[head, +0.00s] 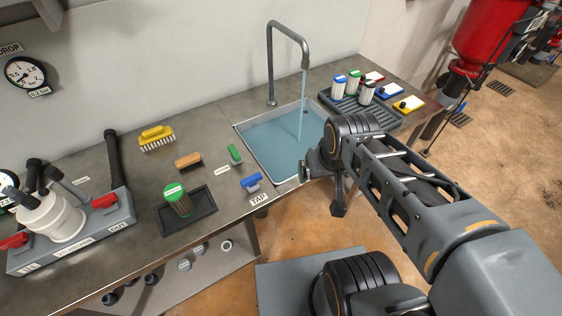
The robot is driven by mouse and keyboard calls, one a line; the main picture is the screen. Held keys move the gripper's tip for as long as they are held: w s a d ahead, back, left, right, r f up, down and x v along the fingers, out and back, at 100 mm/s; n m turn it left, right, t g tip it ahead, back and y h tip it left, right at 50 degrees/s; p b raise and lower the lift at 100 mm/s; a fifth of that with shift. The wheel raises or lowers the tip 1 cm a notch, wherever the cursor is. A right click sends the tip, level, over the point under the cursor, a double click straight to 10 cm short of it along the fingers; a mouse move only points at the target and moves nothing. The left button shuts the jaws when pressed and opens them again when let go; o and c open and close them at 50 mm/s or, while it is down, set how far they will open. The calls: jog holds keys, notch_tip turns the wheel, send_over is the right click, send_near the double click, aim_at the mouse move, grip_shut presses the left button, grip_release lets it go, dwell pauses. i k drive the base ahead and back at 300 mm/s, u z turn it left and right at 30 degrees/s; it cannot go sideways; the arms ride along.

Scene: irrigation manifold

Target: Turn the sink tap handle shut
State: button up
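Water runs from the tall grey spout (271,62) into the metal sink (243,136), which holds bluish water. A label reading TAP (259,200) sits at the counter's front edge, left of my gripper. A small blue piece (251,182) lies just behind that label; I cannot tell whether it is the tap handle. A dark part shows just below the label, too small to make out. My gripper (323,187) hangs at the sink's front right corner, apart from the label and the blue piece. The gap between its fingers is not clear, and nothing shows held in it.
A yellow brush (156,138), a brown brush (188,160) and a green piece (235,154) lie left of the sink. A dark tray (205,224) holds a green-topped cylinder. A ribbed rack (375,122) with bottles stands right of the sink. A valve manifold (88,230) is at far left.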

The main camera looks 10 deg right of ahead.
aim_at(251, 181)
jog(key=u, duration=2.4)
jog(key=k, duration=0.9)
jog(key=z, duration=1.1)
jog(key=i, duration=0.5)
